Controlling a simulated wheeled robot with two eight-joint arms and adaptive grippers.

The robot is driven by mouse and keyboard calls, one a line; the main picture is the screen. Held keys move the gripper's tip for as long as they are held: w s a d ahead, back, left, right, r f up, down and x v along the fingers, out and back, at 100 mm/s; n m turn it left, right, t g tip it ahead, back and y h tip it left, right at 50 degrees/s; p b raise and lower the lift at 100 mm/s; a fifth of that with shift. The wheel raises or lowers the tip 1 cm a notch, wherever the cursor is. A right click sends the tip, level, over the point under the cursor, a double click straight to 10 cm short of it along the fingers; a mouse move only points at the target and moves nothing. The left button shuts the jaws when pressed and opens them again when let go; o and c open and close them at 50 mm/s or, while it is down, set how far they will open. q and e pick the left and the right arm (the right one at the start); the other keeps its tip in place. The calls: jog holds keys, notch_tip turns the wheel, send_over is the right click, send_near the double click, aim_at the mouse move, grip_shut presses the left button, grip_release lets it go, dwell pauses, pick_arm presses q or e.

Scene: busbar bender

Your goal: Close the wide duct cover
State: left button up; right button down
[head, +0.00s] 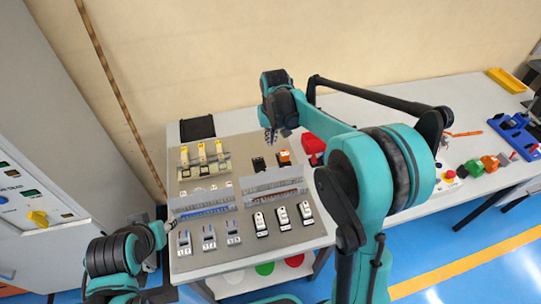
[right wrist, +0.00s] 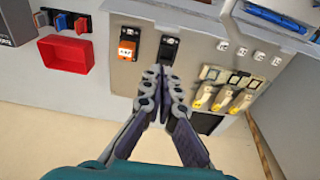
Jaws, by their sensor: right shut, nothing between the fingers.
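A grey panel (head: 215,251) lies on the table and carries two slotted ducts. The left duct (head: 203,209) shows blue wires, with a pale cover strip standing along it. The right duct (head: 275,188) shows red wires, also with a pale strip along it. I cannot tell which is the wide one; neither looks fully covered. My right gripper (head: 271,137) is shut and empty above the panel's back; in the right wrist view its fingertips (right wrist: 158,72) are by a black socket (right wrist: 168,49). My left gripper (head: 166,230) is at the panel's left edge, beside the left duct's end; its fingers are too small to read.
Yellow-handled breakers (head: 203,152) stand at the panel's back left. An orange socket (head: 283,156) and a red bin (head: 312,146) are near my right gripper. White switches (head: 282,218) and grey breakers (head: 208,237) stand in front of the ducts. A cabinet (head: 35,200) stands at left.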

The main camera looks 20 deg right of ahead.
jog(key=w+f, duration=0.2)
jog(key=b, duration=0.2)
send_over(272, 175)
jog(key=w, duration=0.3)
notch_tip(272, 175, down, 9)
jog(key=shift+d+f+g, duration=0.1)
jog(key=shift+f+g, duration=0.15)
jog(key=shift+g, duration=0.15)
